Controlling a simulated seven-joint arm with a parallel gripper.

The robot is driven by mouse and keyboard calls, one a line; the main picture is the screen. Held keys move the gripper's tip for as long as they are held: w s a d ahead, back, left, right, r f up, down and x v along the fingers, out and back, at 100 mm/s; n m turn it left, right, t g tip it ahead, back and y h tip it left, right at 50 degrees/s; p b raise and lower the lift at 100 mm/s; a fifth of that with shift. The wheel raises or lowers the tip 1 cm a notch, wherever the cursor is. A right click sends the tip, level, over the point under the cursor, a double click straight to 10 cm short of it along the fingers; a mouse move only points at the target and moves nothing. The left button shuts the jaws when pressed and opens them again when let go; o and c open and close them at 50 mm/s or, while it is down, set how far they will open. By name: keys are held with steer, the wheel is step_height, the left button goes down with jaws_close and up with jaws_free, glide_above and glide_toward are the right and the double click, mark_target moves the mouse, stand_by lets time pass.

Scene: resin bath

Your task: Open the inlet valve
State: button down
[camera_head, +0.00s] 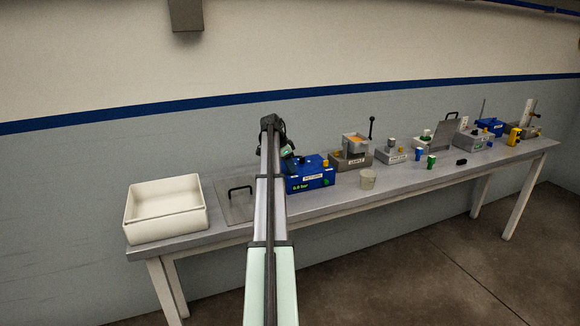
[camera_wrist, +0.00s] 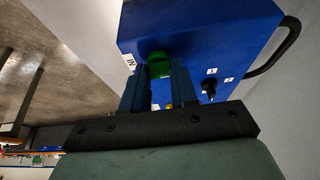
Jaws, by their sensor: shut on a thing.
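A blue box (camera_head: 313,181) with a white label and a green "0.0 bar" readout stands on the bench in the head view. The wrist view shows the blue box (camera_wrist: 200,28) close up, with a green valve handle (camera_wrist: 160,66) beside an "IN" label. My gripper (camera_wrist: 160,84) is shut on this green handle, one finger on each side. In the head view my gripper (camera_head: 287,150) is at the box's left end, and my arm hides most of it there. A black knob (camera_wrist: 209,87) with small white labels sits to the right on the same face.
A cream open bin (camera_head: 165,225) stands at the bench's left end. A grey plate with a black handle (camera_head: 240,190) lies left of the blue box.

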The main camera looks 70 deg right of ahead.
stand_by(0.4)
steer(key=c, duration=0.9)
jaws_free()
steer(key=v, duration=1.4)
steer(key=shift+f, duration=0.1)
